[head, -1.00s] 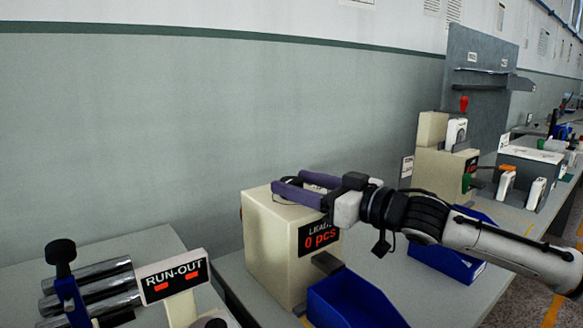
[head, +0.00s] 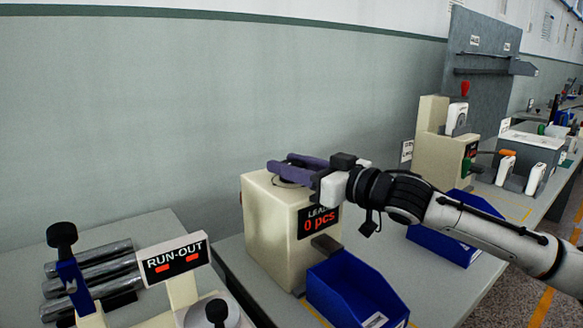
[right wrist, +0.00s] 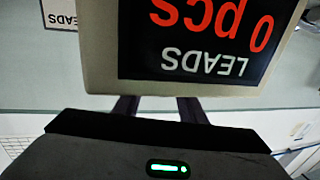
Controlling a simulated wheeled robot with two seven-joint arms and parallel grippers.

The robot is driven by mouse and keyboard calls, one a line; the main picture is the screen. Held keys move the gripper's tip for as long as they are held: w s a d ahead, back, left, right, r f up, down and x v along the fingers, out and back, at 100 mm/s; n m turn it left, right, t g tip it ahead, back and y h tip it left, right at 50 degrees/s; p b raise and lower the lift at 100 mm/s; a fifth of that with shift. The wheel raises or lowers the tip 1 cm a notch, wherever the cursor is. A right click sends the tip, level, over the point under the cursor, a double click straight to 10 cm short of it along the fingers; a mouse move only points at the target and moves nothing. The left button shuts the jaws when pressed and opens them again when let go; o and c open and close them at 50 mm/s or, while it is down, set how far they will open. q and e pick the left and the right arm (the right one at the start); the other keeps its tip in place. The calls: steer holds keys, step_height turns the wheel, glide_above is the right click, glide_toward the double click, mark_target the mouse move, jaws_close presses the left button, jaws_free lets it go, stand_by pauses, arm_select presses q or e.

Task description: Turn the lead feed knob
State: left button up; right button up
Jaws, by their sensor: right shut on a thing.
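The cream lead feeder box (head: 262,237) stands on the bench, with a dark panel (head: 319,222) on its front that reads LEADS, 0 pcs. The panel shows upside down in the right wrist view (right wrist: 200,35). My right gripper (head: 283,163) reaches over the box top from the right, its purple fingers lying nearly level. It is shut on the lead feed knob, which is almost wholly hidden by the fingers. A dark ring shows on the box top just under them. In the right wrist view the fingertips pass out of sight behind the box edge. My left gripper is not in view.
A blue bin (head: 352,290) stands in front of the box, and another blue bin (head: 452,238) lies beyond my right arm. A RUN-OUT sign (head: 173,262) and metal rollers (head: 92,268) are at left. A cream machine (head: 440,150) stands farther right.

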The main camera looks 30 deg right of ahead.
steer(key=shift+a+f+m+h+b, duration=0.35)
steer(key=shift+h+b, duration=0.25)
steer(key=shift+b, duration=0.4)
steer(key=shift+d+r+m+t+h+b, duration=0.15)
steer(key=shift+m+t+h+b, duration=0.15)
steer(key=shift+m+h, duration=0.25)
steer(key=h, duration=0.1)
steer(key=m+h, duration=0.1)
steer(key=h, duration=0.1)
steer(key=shift+r+m, duration=0.2)
steer(key=shift+m, duration=0.1)
steer(key=shift+d+m+h, duration=0.15)
steer(key=shift+m+h, duration=0.25)
steer(key=shift+h, duration=0.25)
steer(key=o, duration=1.1)
steer(key=shift+c, duration=0.2)
